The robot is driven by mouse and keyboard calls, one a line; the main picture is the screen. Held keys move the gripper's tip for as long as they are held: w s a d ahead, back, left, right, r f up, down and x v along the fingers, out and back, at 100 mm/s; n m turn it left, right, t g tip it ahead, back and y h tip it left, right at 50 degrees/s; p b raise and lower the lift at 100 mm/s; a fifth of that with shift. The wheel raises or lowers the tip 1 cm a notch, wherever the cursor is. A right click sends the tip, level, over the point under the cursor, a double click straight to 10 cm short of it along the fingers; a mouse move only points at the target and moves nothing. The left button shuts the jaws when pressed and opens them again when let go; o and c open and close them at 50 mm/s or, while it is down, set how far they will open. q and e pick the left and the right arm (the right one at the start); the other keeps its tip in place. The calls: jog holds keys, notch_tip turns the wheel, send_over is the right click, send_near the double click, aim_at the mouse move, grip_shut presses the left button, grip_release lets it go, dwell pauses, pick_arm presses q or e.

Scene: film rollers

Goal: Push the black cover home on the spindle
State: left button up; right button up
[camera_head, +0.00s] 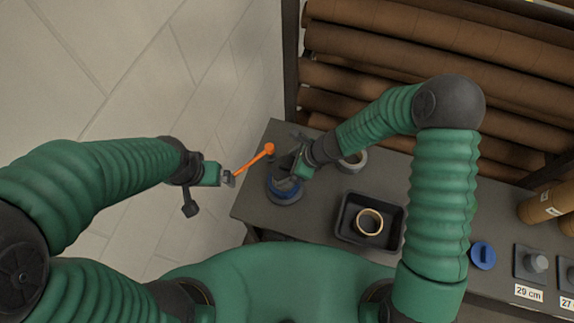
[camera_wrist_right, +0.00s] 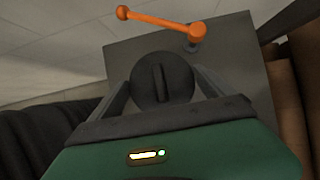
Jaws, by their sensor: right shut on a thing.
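The black cover (camera_wrist_right: 163,77), a round disc with a raised bar across its face, sits between the fingers of my right gripper (camera_wrist_right: 164,92) in the right wrist view. My right gripper (camera_head: 287,167) is shut on it and hangs over the blue ring (camera_head: 284,192) on the table's left part in the head view. The spindle is hidden under the cover and gripper, so I cannot tell how far down the cover sits. My left gripper (camera_head: 229,179) is at the lower left end of the orange lever (camera_head: 254,160); whether it is closed on it is unclear.
The grey table (camera_head: 318,213) has a black tray (camera_head: 345,238) with a tan ring (camera_head: 369,222) inside. A grey ring (camera_head: 352,162) lies behind the tray. A blue disc (camera_head: 483,255) and a labelled stand (camera_head: 532,264) are at the right. Brown rolls (camera_head: 400,68) fill the rack behind.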

jog(key=b+x, duration=0.1)
jog(key=x, duration=0.1)
jog(key=b+x, duration=0.2)
jog(key=s+b+x, duration=0.1)
jog(key=x, duration=0.1)
jog(key=shift+w+d+f+b, duration=0.1)
jog(key=shift+d+f+b, duration=0.05)
jog(key=shift+f+b, duration=0.35)
jog(key=shift+b, duration=0.1)
jog(key=shift+c, duration=0.5)
jog(key=shift+d+f, duration=0.1)
jog(key=shift+d, duration=0.15)
jog(key=shift+c, duration=0.9)
jog(key=shift+d, duration=0.35)
jog(key=shift+c, duration=0.9)
jog(key=shift+d, duration=0.35)
jog(key=shift+a+f, duration=0.1)
jog(key=shift+a, duration=0.55)
jog(key=shift+d, duration=0.2)
pick_arm(q)
notch_tip(320, 180, down, 7)
jog(key=a, duration=0.1)
jog(key=shift+r, duration=0.2)
jog(key=shift+a, duration=0.15)
jog(key=shift+a, duration=0.15)
